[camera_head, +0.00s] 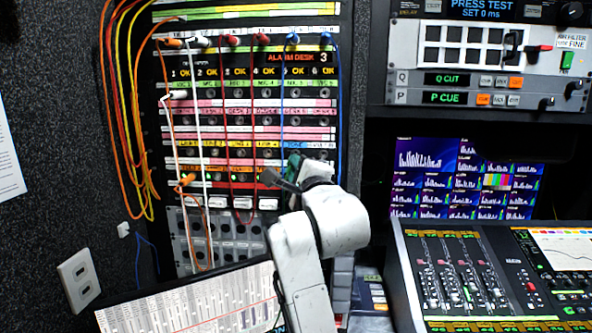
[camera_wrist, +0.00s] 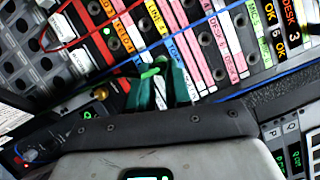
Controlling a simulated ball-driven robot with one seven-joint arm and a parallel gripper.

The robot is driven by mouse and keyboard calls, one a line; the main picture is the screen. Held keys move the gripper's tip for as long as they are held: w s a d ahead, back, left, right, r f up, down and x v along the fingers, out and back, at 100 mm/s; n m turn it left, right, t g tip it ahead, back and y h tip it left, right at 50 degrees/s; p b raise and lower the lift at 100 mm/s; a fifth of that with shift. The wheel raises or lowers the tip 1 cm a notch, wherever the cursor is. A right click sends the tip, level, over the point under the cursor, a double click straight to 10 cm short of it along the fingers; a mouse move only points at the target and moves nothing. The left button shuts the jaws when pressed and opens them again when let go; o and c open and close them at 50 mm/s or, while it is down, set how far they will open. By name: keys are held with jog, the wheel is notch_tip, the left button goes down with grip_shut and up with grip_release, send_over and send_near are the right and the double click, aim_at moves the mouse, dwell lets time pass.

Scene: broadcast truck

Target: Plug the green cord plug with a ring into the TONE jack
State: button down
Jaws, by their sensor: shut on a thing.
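My gripper (camera_head: 288,173) is at the right side of the patch bay, close to its face. In the wrist view its teal fingers (camera_wrist: 162,88) are shut on a small green plug (camera_wrist: 152,73). The plug's tip points toward the panel; whether it is in a jack cannot be told, and no ring on it can be made out. A blue label strip that seems to start with "TO" (camera_wrist: 173,50) lies just beyond the fingers. The jack by it is largely hidden. In the head view the gripper hides the plug.
The patch bay (camera_head: 250,105) has orange, white, red and blue cords hanging across it. A monitor (camera_head: 190,305) stands below left, and a mixing console (camera_head: 500,275) is at the right.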

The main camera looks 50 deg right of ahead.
jog(key=shift+w+d, duration=0.6)
jog(key=shift+d, duration=0.15)
jog(key=shift+w+d, duration=0.55)
jog(key=shift+d, duration=0.2)
jog(key=c, duration=1)
grip_release()
jog(key=b+v, duration=0.2)
jog(key=v, duration=0.9)
jog(key=shift+w+b, duration=0.1)
jog(key=shift+b, duration=0.25)
